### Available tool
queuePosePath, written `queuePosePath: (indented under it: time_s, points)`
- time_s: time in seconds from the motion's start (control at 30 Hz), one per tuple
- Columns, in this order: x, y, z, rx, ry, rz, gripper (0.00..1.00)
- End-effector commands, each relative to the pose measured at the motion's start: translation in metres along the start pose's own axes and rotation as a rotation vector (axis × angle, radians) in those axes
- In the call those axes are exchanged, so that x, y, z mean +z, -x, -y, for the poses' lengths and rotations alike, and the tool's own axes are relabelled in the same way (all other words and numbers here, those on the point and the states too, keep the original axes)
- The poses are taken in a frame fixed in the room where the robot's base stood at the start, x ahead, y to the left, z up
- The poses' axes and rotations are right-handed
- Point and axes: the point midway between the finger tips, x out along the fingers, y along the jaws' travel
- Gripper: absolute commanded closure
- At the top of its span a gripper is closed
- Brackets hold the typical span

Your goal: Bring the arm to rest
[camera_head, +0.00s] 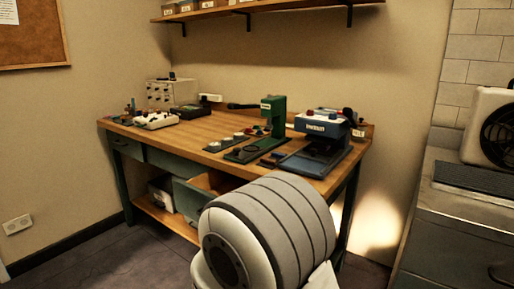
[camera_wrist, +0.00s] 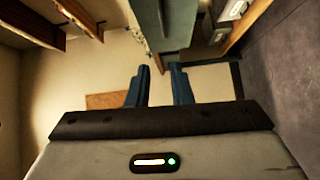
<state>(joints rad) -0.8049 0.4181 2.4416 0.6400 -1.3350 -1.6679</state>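My gripper (camera_wrist: 160,70) shows in the wrist view as two blue fingers with a clear gap between them and nothing held. Its fingers point away from the camera, apart from any surface that I can make out. In the head view a large rounded grey and white part of my own arm fills the lower middle, in front of the workbench. My gripper does not show in the head view.
The wooden workbench (camera_head: 188,137) carries a green press (camera_head: 273,115), a blue machine (camera_head: 322,124) and several smaller items. One drawer (camera_head: 190,199) stands open. A wall shelf (camera_head: 270,8) hangs above. A counter (camera_head: 463,220) with a fan unit (camera_head: 490,125) is at right.

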Motion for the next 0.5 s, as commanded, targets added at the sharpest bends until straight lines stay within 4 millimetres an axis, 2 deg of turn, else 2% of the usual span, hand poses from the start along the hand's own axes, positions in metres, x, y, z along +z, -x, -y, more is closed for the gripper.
queuePosePath:
  time_s: [0.03,0.3,0.5]
  points:
    - [0.004,-0.003,-0.011,-0.023,-0.036,0.001,0.80]
    - [0.032,-0.012,-0.048,-0.211,-0.306,0.014,0.80]
    - [0.070,0.000,-0.098,-0.441,-0.611,0.089,0.80]
